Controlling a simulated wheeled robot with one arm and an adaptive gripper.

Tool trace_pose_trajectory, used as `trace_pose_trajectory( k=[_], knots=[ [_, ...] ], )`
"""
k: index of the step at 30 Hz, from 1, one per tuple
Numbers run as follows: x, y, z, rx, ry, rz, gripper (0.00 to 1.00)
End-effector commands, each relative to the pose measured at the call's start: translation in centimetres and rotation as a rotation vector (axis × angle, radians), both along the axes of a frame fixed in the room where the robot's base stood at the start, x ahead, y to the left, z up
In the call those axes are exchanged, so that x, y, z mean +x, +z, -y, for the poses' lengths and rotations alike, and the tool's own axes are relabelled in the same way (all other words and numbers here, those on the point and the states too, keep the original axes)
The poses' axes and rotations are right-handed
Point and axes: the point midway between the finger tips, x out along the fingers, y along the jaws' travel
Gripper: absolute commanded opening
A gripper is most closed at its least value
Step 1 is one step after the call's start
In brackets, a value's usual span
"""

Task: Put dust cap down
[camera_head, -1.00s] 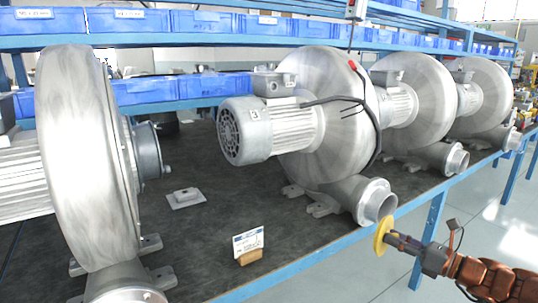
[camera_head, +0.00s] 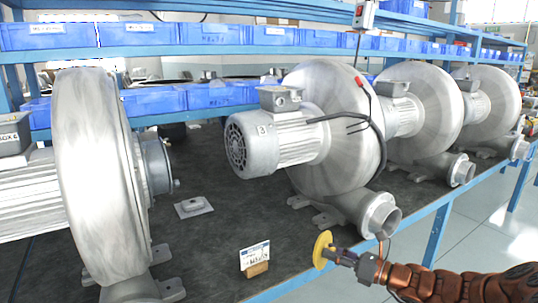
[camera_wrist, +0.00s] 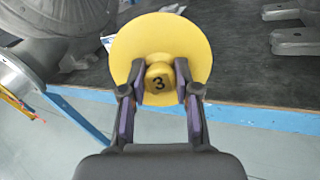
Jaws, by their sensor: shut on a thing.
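The dust cap is a yellow disc with a knob marked 3. It fills the top middle of the wrist view (camera_wrist: 130,42), and it also shows in the head view (camera_head: 321,250). My gripper (camera_wrist: 161,78) is shut on the knob, one finger on each side. In the head view my gripper (camera_head: 338,256) comes in from the lower right and holds the cap at the bench's front edge. The cap's disc stands roughly upright there, to the left of and below the open outlet (camera_head: 389,220) of the blower numbered 3 (camera_head: 340,130). I cannot tell whether the cap touches the bench.
The dark bench top (camera_head: 215,240) has a blue front rail (camera_head: 420,213). A small card in a wooden stand (camera_head: 256,262) is close left of the cap. A flat grey plate (camera_head: 193,207) lies farther back. Another blower (camera_head: 95,175) stands at left.

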Motion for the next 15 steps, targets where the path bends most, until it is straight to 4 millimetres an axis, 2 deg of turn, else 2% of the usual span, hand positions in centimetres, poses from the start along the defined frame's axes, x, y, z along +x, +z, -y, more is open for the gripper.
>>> trace_pose_trajectory(
  k=[1, 15],
  knots=[
    [0.0, 1.4, 0.0, 0.001, 0.0, -0.002, 0.0],
    [0.0, 5.9, 0.0, 0.0, -0.001, -0.002, 0.0]
  ],
)
